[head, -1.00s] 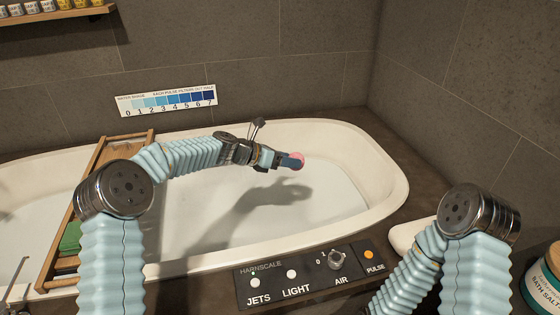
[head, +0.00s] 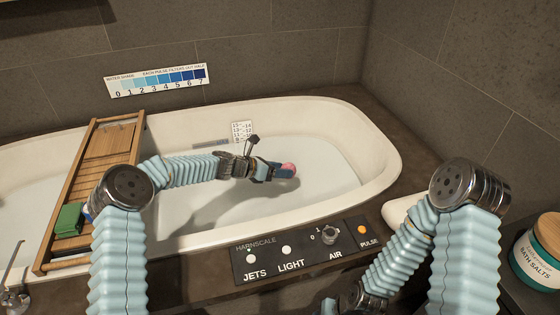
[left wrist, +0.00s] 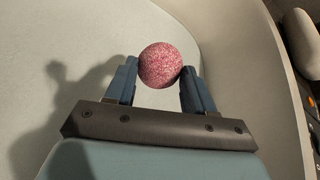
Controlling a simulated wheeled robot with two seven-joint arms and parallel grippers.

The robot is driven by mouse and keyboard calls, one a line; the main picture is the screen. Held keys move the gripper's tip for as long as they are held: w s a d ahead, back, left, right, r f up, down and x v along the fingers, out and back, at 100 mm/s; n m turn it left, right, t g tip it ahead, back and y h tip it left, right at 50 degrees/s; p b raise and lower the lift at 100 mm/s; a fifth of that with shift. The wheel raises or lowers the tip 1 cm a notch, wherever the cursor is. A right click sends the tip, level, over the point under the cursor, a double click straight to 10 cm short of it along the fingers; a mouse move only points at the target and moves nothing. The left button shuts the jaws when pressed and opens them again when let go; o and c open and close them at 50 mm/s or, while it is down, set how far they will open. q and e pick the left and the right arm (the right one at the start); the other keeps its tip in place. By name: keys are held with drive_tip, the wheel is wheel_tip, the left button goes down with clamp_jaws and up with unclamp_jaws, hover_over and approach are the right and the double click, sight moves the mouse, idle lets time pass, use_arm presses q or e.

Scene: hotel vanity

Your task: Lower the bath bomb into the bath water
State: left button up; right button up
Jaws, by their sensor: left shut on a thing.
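The bath bomb (head: 290,168) is a pink speckled ball. My left gripper (head: 286,172) is shut on it and holds it inside the white bathtub (head: 375,150), over its right half. In the left wrist view the bath bomb (left wrist: 160,65) sits between the two blue fingers near their tips. The bath water (head: 320,185) looks pale and still. I cannot tell whether the ball touches the water. My right arm shows at the right, but its gripper fingers do not show.
A wooden bath tray (head: 112,150) with a green item (head: 69,219) lies across the tub's left part. A control panel (head: 300,252) with knobs is on the front ledge. A bath salts jar (head: 540,252) stands at the right. A colour scale (head: 157,80) is on the back wall.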

use_arm(q)
wheel_tip(320, 180, down, 7)
drive_tip(key=b, duration=0.3)
drive_tip(key=shift+r, duration=0.15)
drive_tip(key=o, duration=1.1)
drive_tip(key=shift+o, duration=0.2)
drive_tip(key=v, duration=1.3)
drive_tip(key=shift+a+b, duration=0.35)
drive_tip(key=shift+b, duration=0.1)
drive_tip(key=shift+s+r, duration=0.1)
drive_tip(key=shift+s, duration=0.05)
